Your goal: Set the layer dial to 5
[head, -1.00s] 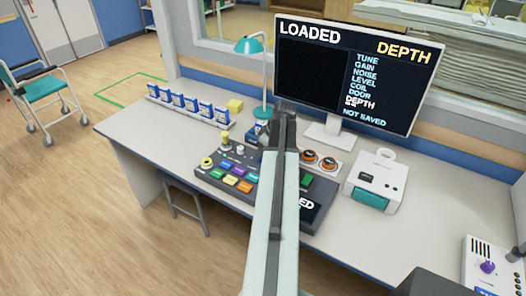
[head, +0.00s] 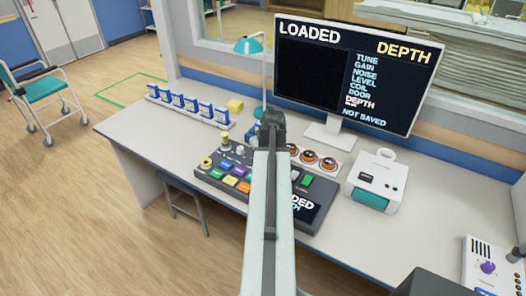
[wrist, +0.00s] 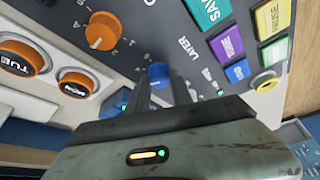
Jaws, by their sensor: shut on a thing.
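The layer dial (wrist: 158,73) is a blue knob beside the printed word LAYER in the wrist view. My gripper (wrist: 160,84) is shut on this blue knob, one finger on each side of it. The numbers around the dial are too small and partly hidden to read its setting. In the head view my arm hides the dial and the fingertips. The dial is on the dark console (head: 232,174) with coloured buttons. The monitor (head: 345,75) reads LOADED, DEPTH and NOT SAVED.
An orange knob (wrist: 103,30) is close to the left of the blue dial. Round orange-rimmed controls (head: 309,157) stand behind the console. A lamp (head: 250,45) rises behind my gripper. A white box (head: 376,180) stands at right.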

